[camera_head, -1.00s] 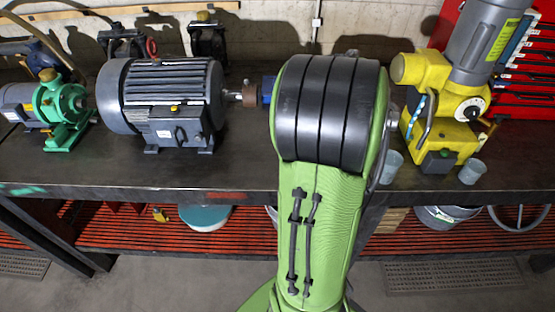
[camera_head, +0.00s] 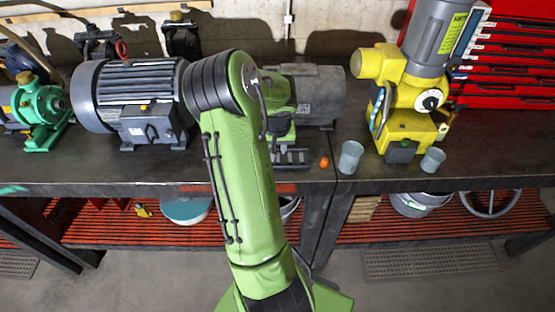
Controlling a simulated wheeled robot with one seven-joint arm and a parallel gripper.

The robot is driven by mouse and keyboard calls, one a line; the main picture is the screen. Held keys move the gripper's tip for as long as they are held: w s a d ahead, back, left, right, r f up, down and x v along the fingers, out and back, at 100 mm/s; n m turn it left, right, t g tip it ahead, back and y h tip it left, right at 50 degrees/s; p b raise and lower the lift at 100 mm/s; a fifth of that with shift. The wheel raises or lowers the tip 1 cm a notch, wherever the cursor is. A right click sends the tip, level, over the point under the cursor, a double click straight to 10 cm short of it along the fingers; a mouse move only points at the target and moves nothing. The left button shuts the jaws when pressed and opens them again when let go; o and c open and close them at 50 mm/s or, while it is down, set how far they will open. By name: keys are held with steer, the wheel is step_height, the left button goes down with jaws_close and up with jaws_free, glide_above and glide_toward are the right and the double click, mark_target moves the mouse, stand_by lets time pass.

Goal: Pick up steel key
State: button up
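I cannot make out a steel key in the head view. My green arm rises from the bottom edge and bends over the middle of the workbench (camera_head: 330,178). Its dark banded elbow covers part of the bench top. I cannot make out my gripper or its fingers. Two small grey cups, one on the left (camera_head: 350,158) and one on the right (camera_head: 432,161), stand at the foot of a yellow machine (camera_head: 408,128). What they hold cannot be told.
A large dark grey motor (camera_head: 130,95) and a green pump (camera_head: 42,112) stand on the left. A grey motor (camera_head: 318,95) shows behind my arm. A small orange piece (camera_head: 324,162) lies near the front edge. A red tool cabinet (camera_head: 510,65) stands at the right.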

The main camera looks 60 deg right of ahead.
mark_target(278, 157)
steer(key=x, duration=0.5)
steer(key=shift+d+f, duration=0.2)
steer(key=shift+d, duration=0.05)
steer(key=shift+a, duration=0.1)
steer(key=shift+c, duration=0.4)
jaws_close()
